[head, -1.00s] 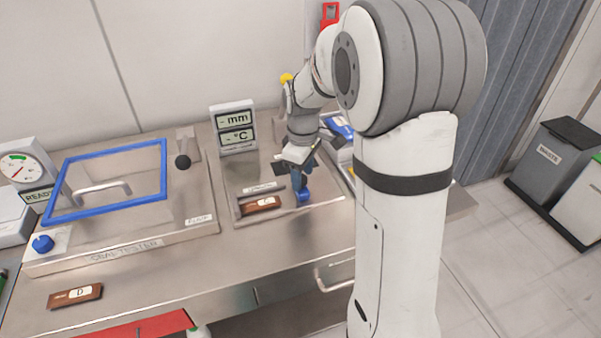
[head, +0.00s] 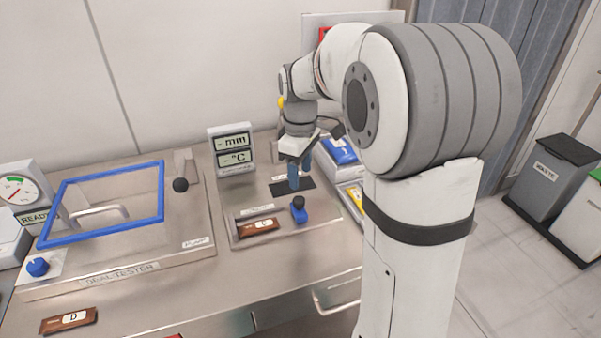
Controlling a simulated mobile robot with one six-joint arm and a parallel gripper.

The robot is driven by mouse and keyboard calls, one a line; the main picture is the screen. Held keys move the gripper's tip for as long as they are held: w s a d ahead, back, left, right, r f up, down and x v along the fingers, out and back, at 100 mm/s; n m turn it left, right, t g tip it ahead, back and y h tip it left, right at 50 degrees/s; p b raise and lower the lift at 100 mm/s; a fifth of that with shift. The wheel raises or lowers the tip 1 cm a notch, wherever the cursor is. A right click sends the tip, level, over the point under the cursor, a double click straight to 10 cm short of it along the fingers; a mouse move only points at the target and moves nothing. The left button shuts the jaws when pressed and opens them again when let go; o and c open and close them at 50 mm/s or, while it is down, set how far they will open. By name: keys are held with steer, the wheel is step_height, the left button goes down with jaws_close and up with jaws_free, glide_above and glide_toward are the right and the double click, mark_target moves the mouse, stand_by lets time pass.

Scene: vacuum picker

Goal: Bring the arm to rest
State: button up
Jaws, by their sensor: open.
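My arm rises on the right side of the head view and bends over the bench. My gripper (head: 301,168) points down, with its blue fingers apart and nothing seen between them. It hangs above the steel station plate (head: 327,221), near a black pad (head: 281,187). A blue item with a black top (head: 299,210) stands on the plate just below and in front of the fingers, apart from them. A brown packet marked C (head: 258,227) lies to its left on the plate.
The seal tester (head: 195,229) with a blue-framed lid (head: 100,225) fills the left. A display (head: 232,150) stands behind the plate. Blue packs (head: 340,150) lie close right of the gripper. A brown packet marked D (head: 68,320) lies at front left. A waste bin (head: 545,180) stands far right.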

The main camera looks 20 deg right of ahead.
steer(key=shift+s, duration=0.1)
steer(key=s+a+f+m+t, duration=0.1)
steer(key=s+m, duration=0.8)
steer(key=s, duration=1.2)
steer(key=shift+f+m+t, duration=0.2)
steer(key=shift+m+t, duration=0.2)
steer(key=shift+t, duration=0.4)
steer(key=shift+a, duration=0.15)
